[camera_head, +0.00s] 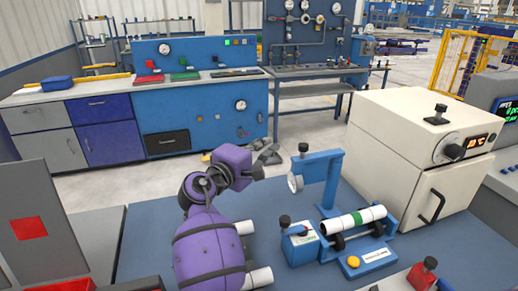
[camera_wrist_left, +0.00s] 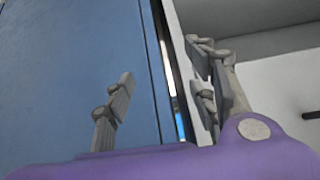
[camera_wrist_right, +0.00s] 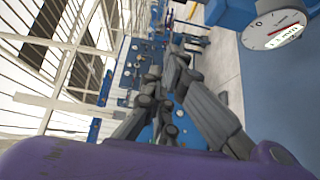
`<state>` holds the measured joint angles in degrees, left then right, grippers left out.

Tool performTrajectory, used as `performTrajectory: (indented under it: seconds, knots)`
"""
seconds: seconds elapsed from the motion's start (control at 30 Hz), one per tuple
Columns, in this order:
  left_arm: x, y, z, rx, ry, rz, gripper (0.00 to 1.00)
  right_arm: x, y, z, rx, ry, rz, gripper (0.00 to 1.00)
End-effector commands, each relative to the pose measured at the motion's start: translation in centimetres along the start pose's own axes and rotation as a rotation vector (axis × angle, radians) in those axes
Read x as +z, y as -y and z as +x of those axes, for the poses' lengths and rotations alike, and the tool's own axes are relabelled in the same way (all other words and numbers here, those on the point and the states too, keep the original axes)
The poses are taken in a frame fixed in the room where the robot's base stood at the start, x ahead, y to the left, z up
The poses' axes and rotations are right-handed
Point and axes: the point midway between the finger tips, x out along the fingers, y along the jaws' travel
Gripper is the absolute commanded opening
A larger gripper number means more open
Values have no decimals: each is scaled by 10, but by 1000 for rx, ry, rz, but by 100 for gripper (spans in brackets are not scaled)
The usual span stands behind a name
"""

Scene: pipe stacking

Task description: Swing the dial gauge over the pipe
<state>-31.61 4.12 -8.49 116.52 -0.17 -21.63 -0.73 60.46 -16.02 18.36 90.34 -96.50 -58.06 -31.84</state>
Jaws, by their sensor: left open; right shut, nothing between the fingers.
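The dial gauge (camera_head: 295,183) hangs at the left end of a blue swing arm (camera_head: 322,170), which has a black knob on top. In the head view it sits left of and above the pipe, not over it. The white pipe (camera_head: 366,215) with a green band lies on black rollers of a blue stand. My right gripper (camera_head: 268,153) is shut and empty, left of the gauge and apart from it. The right wrist view shows the fingers (camera_wrist_right: 170,80) and the gauge face (camera_wrist_right: 275,28) at upper right. My left gripper (camera_wrist_left: 160,97) is open and empty; its fingers show only in the left wrist view.
A cream oven (camera_head: 405,150) stands behind and right of the roller stand. A blue box with a black knob (camera_head: 299,243) is at the stand's left end. White pipe ends (camera_head: 258,278) show beside my right arm. A red block (camera_head: 424,275) is at front right.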

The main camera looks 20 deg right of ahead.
Motion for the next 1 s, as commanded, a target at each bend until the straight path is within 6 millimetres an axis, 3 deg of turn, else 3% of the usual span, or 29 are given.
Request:
performTrajectory:
  seconds: [0.1,0.27,0.53,1.0]
  knots:
    - [-3,0,-4,0,-2,0,52,0,-4,28,3,2,0,0]
    - [-4,0,-5,2,-1,-2,52,2,-3,56,-1,1,1,0]
    - [-20,0,-12,2,-24,-7,52,34,-1,42,-1,0,0,0]
    - [-12,1,-16,0,-7,-9,52,38,1,41,-1,-1,-2,0]
